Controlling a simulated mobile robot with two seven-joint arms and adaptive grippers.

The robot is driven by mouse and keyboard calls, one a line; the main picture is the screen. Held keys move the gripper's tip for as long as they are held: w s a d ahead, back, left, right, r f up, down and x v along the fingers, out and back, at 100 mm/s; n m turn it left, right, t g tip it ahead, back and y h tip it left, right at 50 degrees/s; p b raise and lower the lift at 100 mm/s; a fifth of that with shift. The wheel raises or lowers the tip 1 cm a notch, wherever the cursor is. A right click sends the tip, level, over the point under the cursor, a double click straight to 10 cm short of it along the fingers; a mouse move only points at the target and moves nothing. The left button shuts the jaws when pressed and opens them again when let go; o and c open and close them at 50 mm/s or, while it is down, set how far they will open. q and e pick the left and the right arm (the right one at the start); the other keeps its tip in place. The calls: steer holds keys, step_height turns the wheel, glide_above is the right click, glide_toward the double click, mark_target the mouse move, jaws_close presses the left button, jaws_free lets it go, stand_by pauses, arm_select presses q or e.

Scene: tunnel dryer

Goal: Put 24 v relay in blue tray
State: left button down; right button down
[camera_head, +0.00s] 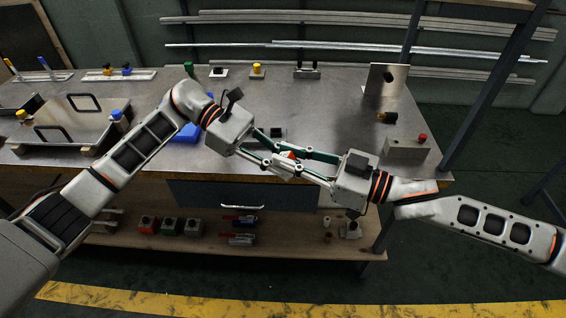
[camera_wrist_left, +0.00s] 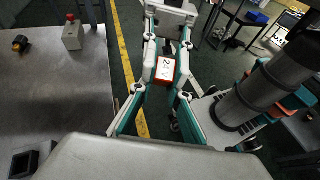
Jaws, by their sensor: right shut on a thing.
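The 24 V relay (camera_head: 289,155) is a small orange-red block between my two grippers, held in the air before the table's front edge. In the left wrist view the relay (camera_wrist_left: 165,69) shows a white face with a "24V" label. My right gripper (camera_wrist_left: 166,62) is shut on it from the far side. My left gripper (camera_wrist_left: 162,92) is open, its fingertips spread to either side of the relay's near end with gaps visible. In the head view my grippers' fingers overlap. The blue tray (camera_head: 187,133) lies on the table, partly hidden behind my left arm.
The metal table (camera_head: 330,110) carries a grey box with a red button (camera_head: 406,148), a dark and yellow part (camera_head: 387,117) and a black square part (camera_head: 278,132). A handled metal plate (camera_head: 75,122) is at left. A shelf below holds several small boxes.

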steer(key=c, duration=1.8)
jaws_free()
